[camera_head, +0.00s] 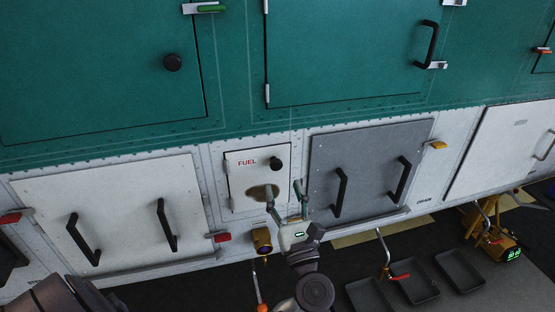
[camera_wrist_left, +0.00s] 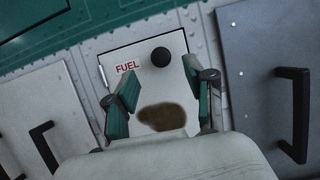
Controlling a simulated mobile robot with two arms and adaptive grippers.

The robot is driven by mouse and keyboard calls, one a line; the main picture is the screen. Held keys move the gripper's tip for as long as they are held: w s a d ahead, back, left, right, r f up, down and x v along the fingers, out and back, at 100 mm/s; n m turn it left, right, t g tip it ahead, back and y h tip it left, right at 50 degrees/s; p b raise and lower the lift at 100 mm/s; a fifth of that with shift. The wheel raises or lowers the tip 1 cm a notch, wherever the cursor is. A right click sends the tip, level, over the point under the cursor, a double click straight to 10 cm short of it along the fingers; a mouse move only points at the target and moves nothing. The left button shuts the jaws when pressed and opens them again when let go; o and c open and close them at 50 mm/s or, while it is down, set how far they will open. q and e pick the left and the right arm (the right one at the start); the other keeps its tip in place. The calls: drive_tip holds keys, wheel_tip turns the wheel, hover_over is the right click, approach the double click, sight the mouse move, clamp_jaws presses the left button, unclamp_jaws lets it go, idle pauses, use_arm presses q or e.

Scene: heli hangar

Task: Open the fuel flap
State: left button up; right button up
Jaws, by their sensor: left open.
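The fuel flap (camera_head: 240,181) is a small white panel with red FUEL lettering, set in the white lower hull. It looks shut and flush. A round black knob (camera_head: 276,163) sits at its upper right, and a brown stain marks its lower part. My left gripper (camera_head: 284,189) is open and empty in front of the flap's lower right, its fingers pointing up below the knob. In the left wrist view the flap (camera_wrist_left: 142,88) and knob (camera_wrist_left: 161,57) show beyond the open fingers, with the knob above and between them. The gripper body hides the flap's bottom edge there.
A white panel (camera_head: 120,205) with two black handles is left of the flap, and a grey panel (camera_head: 370,160) with two handles is right. Green hatches (camera_head: 350,50) are above. A small yellow device (camera_head: 262,240) hangs below the flap. Black trays (camera_head: 415,284) lie on the floor.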

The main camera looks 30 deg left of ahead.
sight(277, 167)
use_arm(q)
drive_tip(key=p+x, duration=0.2)
drive_tip(key=x, duration=0.3)
drive_tip(key=shift+w+a+r, duration=0.15)
drive_tip(key=shift+w+a, duration=0.1)
drive_tip(key=shift+w, duration=0.05)
drive_tip(key=shift+w+a, duration=0.25)
drive_tip(key=shift+a, duration=0.05)
clamp_jaws()
